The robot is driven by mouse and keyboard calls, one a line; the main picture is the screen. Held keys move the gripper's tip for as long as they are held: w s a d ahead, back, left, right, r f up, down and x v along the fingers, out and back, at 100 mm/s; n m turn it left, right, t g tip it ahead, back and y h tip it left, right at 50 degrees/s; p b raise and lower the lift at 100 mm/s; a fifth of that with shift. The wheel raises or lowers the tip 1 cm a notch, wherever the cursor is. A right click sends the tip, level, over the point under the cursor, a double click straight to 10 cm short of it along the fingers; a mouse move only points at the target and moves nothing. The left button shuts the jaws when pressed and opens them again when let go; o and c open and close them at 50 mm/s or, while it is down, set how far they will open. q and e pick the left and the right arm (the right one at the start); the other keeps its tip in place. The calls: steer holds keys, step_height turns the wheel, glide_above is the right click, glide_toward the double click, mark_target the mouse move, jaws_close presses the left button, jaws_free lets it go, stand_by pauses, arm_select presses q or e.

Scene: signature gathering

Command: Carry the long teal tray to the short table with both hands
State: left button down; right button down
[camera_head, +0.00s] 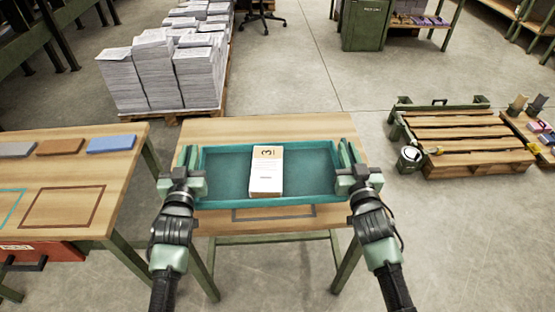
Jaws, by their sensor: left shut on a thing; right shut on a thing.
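The long teal tray (312,177) is level at the short wooden table (270,128), covering much of its top. A white and tan booklet or box (266,172) marked 3 lies inside the tray, a little left of its middle. My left gripper (190,172) is shut on the tray's left end. My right gripper (349,168) is shut on the tray's right end. I cannot tell whether the tray touches the tabletop or hangs just above it. Part of a dark outlined rectangle (273,214) shows on the tabletop in front of the tray.
A longer table (100,168) stands at the left, with grey, brown and blue blocks and an open red drawer (45,252). Paper stacks (150,72) stand on a pallet behind. A wooden pallet (465,143) lies at the right. Floor at the front right is clear.

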arm_select(q)
steer(key=shift+d+r, duration=0.1)
steer(key=shift+d, duration=0.3)
arm_select(e)
steer(key=shift+d+r, duration=0.15)
steer(key=shift+d, duration=0.2)
arm_select(q)
steer(key=shift+a, duration=0.15)
arm_select(e)
steer(key=shift+a, duration=0.15)
